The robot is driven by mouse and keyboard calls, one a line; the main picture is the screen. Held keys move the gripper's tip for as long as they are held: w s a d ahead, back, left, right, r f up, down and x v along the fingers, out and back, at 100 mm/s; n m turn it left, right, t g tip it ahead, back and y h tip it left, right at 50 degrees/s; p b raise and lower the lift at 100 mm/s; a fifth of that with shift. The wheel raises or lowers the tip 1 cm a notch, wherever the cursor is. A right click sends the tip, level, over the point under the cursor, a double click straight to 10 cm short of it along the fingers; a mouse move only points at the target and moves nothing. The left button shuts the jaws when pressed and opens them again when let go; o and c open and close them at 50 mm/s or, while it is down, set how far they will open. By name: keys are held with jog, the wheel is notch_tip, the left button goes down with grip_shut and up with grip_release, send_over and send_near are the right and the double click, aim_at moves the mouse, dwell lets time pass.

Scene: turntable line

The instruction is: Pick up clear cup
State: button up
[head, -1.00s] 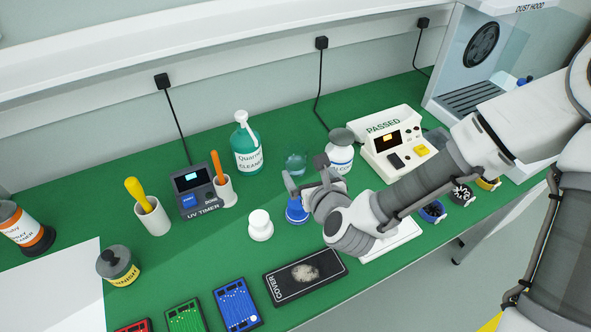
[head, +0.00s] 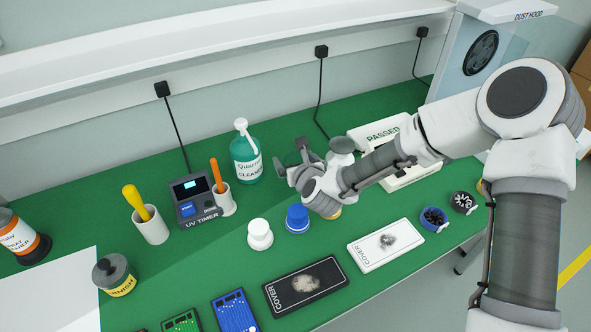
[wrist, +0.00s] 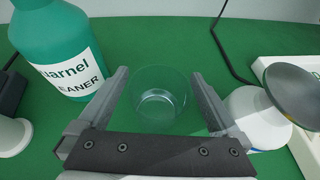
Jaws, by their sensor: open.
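The clear cup (wrist: 160,95) is a transparent cup standing upright on the green bench, seen in the wrist view. It lies between the two open fingers of my gripper (wrist: 162,92), with a gap on each side. In the head view my gripper (head: 293,170) is at the back of the bench, right of the green cleaner bottle, and the cup is hidden behind it there.
The green cleaner bottle (wrist: 58,50) stands close left of my gripper, and a white bottle with a grey lid (wrist: 262,115) close right. A UV timer (head: 194,200), a white stamp (head: 260,234) and a blue stamp (head: 297,218) stand nearer the front.

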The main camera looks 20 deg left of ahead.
jog(key=shift+x, duration=0.85)
jog(key=c, duration=1.3)
jog(key=shift+r, duration=0.1)
